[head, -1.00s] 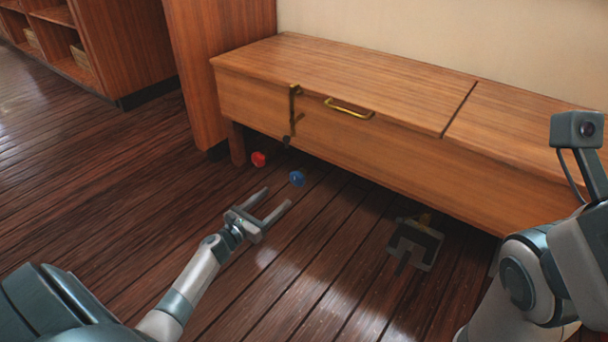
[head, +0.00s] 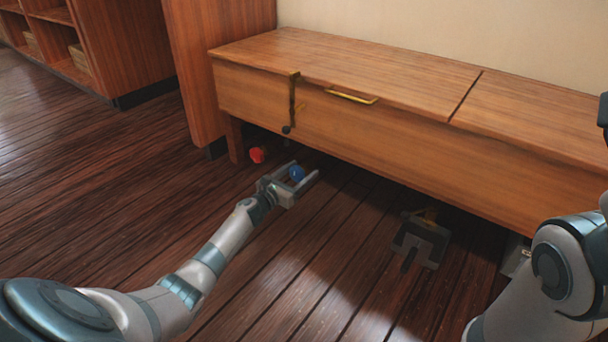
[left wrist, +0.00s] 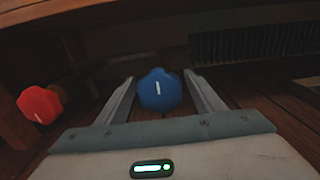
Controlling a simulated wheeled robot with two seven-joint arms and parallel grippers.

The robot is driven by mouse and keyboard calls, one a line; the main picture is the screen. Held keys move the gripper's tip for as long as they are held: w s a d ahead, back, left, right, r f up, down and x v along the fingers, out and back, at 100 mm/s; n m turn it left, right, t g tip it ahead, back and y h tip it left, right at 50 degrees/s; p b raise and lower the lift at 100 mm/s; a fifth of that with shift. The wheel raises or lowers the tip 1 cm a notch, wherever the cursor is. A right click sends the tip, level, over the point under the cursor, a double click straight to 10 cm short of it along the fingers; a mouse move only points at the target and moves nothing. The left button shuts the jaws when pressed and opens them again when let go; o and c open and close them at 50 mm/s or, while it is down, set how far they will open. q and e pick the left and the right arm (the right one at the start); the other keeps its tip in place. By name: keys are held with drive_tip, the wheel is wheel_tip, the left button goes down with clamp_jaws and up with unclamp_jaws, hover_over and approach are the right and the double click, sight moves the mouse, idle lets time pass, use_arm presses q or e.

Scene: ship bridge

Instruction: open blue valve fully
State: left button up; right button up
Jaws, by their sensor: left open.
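The blue valve (head: 296,173) is a small lobed knob with a white mark, low under the front of the wooden bench. My left gripper (head: 300,172) is open, with one finger on each side of the blue valve. In the left wrist view the blue valve (left wrist: 158,90) sits between the fingertips, with a visible gap on each side. Its stem is hidden behind the knob.
A red valve (head: 257,155) sits just left of the blue one. The wooden bench (head: 400,149) with a brass handle (head: 352,98) and a latch (head: 292,100) overhangs both. A dark grille (left wrist: 250,47) shows behind.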

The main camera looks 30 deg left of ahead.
use_arm(q)
drive_tip(key=shift+w+b, duration=0.35)
drive_tip(key=shift+w, duration=0.75)
drive_tip(key=shift+d, duration=0.1)
drive_tip(key=c, duration=1)
